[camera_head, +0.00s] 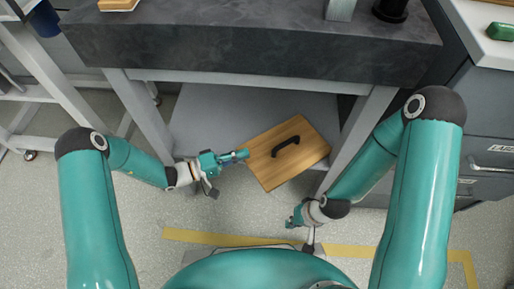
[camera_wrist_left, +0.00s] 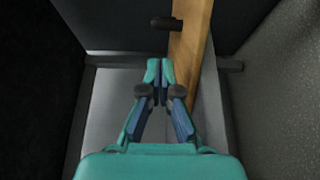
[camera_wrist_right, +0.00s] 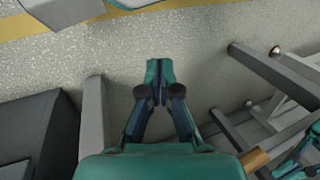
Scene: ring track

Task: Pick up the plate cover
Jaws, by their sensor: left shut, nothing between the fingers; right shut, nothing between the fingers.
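The plate cover (camera_head: 300,165) is a wooden board with a black handle (camera_head: 285,147) on its face. It sits at an angle at the front of the low shelf under the dark bench. My left gripper (camera_head: 243,155) is shut and empty, its tips close to the cover's left edge; I cannot tell whether they touch. In the left wrist view the cover (camera_wrist_left: 190,50) shows as an edge-on board just beyond the shut fingers (camera_wrist_left: 160,70). My right gripper (camera_head: 292,221) is shut and empty, lower down in front of the shelf; its fingers (camera_wrist_right: 159,72) point at bare floor.
The grey shelf (camera_head: 215,110) is otherwise bare where visible. Bench legs (camera_head: 145,115) stand on both sides of the opening. Drawers (camera_head: 490,155) stand at the right and a white frame (camera_head: 50,70) at the left. A yellow line (camera_head: 215,238) crosses the open floor.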

